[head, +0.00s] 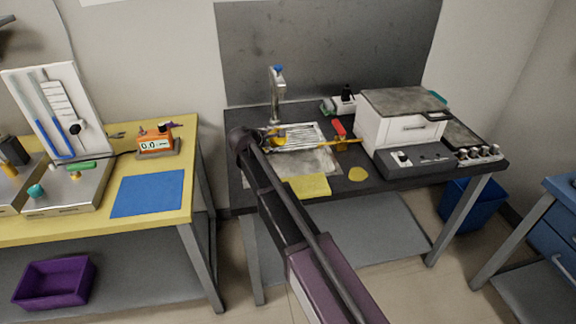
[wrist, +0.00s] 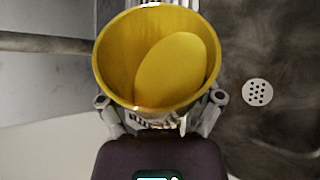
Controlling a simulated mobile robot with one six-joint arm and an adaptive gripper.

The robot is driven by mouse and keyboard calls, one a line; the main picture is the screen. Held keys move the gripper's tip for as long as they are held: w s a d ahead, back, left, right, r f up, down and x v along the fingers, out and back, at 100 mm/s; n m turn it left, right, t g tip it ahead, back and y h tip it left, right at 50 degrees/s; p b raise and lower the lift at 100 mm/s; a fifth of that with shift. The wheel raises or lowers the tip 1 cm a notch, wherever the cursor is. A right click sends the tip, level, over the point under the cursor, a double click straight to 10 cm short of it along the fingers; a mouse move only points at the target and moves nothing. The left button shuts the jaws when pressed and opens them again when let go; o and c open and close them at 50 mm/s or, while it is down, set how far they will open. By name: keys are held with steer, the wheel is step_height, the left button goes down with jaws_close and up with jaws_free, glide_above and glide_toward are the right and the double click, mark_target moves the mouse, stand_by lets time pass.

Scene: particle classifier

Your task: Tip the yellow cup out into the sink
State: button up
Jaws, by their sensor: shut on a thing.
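The yellow cup (wrist: 104,62) is in my gripper (wrist: 160,101), with a finger on each side of it in the wrist view. Its round mouth faces the wrist camera. A paler yellow oval shows inside; I cannot tell whether it is the cup's floor or its contents. In the head view the cup (head: 279,140) shows as a small yellow patch beside my arm's end, below the tap (head: 277,95). The sink (head: 318,163) is a grey basin in the dark bench. Its round drain (wrist: 257,92) lies right of the cup in the wrist view. My arm hides part of the sink.
A yellow cloth (head: 308,185) and a yellow disc (head: 358,174) lie at the bench front. A white machine (head: 385,130) stands to the right.

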steer(key=shift+f+m+t+y+b, duration=0.8)
steer(key=shift+m+t+y+b, duration=0.15)
steer(key=shift+m+b, duration=0.4)
stand_by(1.7)
steer(key=shift+s+d+r+m+t+y, duration=0.35)
steer(key=shift+s+d+r+m, duration=0.1)
steer(key=shift+d, duration=0.2)
stand_by(0.8)
steer(key=shift+s+d+r+m+t+y+b, duration=0.3)
steer(key=shift+r+m+t, duration=0.2)
steer(key=shift+m, duration=0.2)
steer(key=shift+s+d+r+m+t+y+b, duration=0.15)
steer(key=shift+r+m+t+y, duration=0.3)
steer(key=shift+m, duration=0.25)
stand_by(2.1)
